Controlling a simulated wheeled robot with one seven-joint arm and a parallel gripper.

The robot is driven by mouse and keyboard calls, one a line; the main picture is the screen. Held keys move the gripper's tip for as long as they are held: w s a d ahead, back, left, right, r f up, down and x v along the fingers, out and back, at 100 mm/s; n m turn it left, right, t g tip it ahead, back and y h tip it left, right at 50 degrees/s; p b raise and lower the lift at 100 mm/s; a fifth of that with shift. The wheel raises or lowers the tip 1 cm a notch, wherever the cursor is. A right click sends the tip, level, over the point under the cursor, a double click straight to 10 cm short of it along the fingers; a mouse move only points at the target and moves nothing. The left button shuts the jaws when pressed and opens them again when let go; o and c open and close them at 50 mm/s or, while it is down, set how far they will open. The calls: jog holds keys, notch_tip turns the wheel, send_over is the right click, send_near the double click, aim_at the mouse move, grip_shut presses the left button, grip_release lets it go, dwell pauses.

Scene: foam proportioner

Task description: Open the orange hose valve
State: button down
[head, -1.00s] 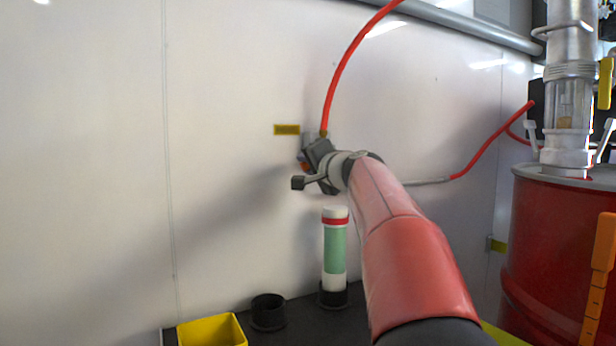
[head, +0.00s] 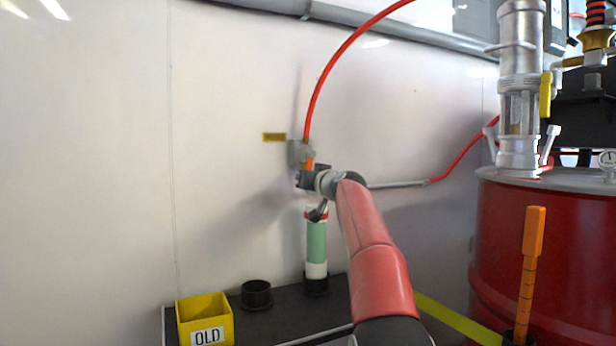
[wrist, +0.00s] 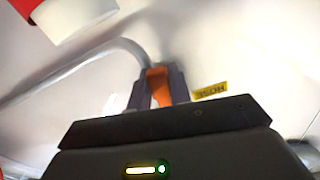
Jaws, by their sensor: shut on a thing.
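The orange hose valve handle (head: 310,163) shows at the grey valve body (head: 297,152) on the white wall, where the red hose comes down from above. My gripper (head: 306,178) is at the lower end of the handle. In the wrist view, the orange handle (wrist: 158,82) sits between the two fingers of my gripper (wrist: 158,90), which are shut on it. The fingers hide the sides of the handle. The yellow label (wrist: 210,91) beside it reads HOSE, upside down in that view.
A white and green cylinder (head: 316,243) stands in a black holder just below my gripper. An empty black holder (head: 257,294) and a yellow OLD bin (head: 205,318) are at lower left. A red drum (head: 560,245) with a clear column (head: 520,100) stands at right.

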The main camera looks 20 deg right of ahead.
jog(key=shift+d+f+n, duration=0.15)
jog(key=shift+d+n, duration=0.4)
jog(key=shift+n, duration=0.25)
jog(key=c, duration=1.3)
grip_release()
jog(key=s+b, duration=0.4)
jog(key=s, duration=0.3)
jog(key=shift+s+d+b, duration=0.15)
jog(key=shift+s+b, duration=0.2)
jog(key=shift+s, duration=0.05)
